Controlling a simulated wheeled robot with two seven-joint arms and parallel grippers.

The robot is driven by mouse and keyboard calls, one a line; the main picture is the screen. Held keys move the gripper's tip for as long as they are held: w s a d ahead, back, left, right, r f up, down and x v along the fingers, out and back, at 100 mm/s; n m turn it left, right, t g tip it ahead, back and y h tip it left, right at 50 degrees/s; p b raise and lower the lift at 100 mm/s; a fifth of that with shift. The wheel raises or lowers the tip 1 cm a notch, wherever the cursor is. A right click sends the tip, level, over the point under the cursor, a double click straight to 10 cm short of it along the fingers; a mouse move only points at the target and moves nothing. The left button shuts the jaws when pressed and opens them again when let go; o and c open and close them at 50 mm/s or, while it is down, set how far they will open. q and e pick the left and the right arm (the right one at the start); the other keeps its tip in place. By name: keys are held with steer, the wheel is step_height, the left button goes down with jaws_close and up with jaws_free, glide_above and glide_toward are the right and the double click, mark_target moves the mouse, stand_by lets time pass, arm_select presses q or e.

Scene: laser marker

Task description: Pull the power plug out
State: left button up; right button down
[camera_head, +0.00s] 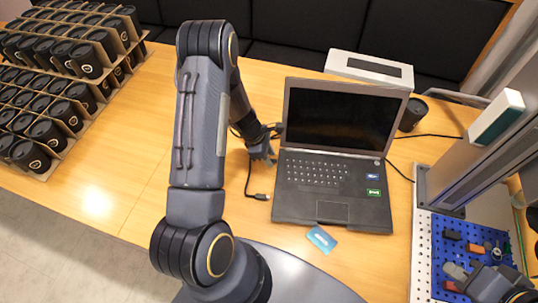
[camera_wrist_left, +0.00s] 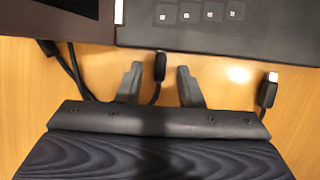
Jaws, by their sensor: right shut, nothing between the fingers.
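The black laptop (camera_head: 328,175) stands open on the wooden table; its side edge also shows at the top of the left wrist view (camera_wrist_left: 220,28). A black plug (camera_wrist_left: 160,66) on a cable sits at that edge, seemingly plugged in. My left gripper (camera_head: 264,150) is beside the laptop's left side. In the left wrist view its fingers (camera_wrist_left: 160,74) are open, one on each side of the plug, with gaps visible. The head view does not show this plug clearly. My right gripper (camera_head: 505,290) is at the bottom right corner, partly cut off, away from the laptop.
A loose cable end (camera_head: 261,196) lies left of the laptop, right of my left fingers in the wrist view (camera_wrist_left: 268,90). Another cable (camera_wrist_left: 62,68) runs on the other side. A blue card (camera_head: 321,239), black cup (camera_head: 412,114), white box (camera_head: 369,69) and blue pegboard (camera_head: 450,245) surround the laptop.

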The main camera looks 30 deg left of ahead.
arm_select(q)
steer(key=shift+c, duration=0.3)
jaws_close()
steer(key=shift+s+a+b, duration=0.25)
steer(key=shift+a, duration=0.4)
steer(key=shift+s+a+b, duration=0.2)
steer(key=shift+s+a, duration=0.05)
steer(key=shift+a, duration=0.35)
steer(key=shift+o, duration=0.3)
jaws_free()
steer(key=v, duration=0.7)
steer(key=shift+r, duration=0.35)
steer(key=shift+a, duration=0.1)
